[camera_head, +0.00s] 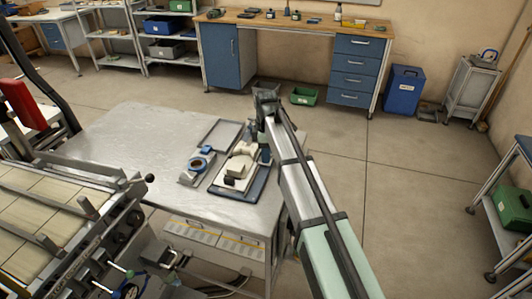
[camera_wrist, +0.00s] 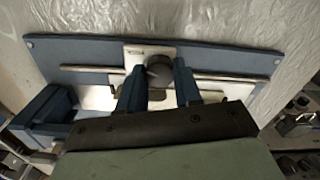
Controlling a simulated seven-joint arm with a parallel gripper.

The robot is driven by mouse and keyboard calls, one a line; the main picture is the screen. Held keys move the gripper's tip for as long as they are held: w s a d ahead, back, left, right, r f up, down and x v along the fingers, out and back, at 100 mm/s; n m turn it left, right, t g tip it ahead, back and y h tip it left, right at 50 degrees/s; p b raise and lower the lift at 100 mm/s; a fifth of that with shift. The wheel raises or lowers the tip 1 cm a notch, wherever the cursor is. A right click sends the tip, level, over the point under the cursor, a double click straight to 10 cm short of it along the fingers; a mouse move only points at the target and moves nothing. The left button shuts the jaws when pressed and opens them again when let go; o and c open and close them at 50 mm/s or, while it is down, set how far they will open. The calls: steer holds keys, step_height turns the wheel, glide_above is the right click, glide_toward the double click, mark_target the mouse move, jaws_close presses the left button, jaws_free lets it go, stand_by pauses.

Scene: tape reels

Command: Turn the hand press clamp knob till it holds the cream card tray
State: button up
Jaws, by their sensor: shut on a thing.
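The hand press has a blue base plate (camera_wrist: 90,50) with a metal rail across it and a small label plate. Its dark round knob (camera_wrist: 158,65) stands at the middle in the wrist view. My gripper (camera_wrist: 159,83) has one blue finger on each side of this knob and is shut on it. In the head view a cream piece (camera_head: 243,160) lies on a dark blue base (camera_head: 227,190) on the table; I cannot tell if it is the card tray. My gripper's fingers are not clear there, and my arm hides part of that spot.
The grey metal table (camera_head: 125,140) also bears a blue tape reel holder (camera_head: 197,166) and an empty dark-rimmed frame (camera_head: 222,134). A slatted machine (camera_head: 50,215) stands at the left. The table's left and back parts are clear.

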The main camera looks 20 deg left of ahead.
steer(key=m, duration=0.5)
steer(key=shift+m, duration=0.4)
steer(key=m, duration=1)
steer(key=shift+m, duration=0.4)
steer(key=m, duration=0.4)
steer(key=shift+m, duration=0.3)
steer(key=o, duration=1)
steer(key=shift+o, duration=0.2)
steer(key=shift+r, duration=0.1)
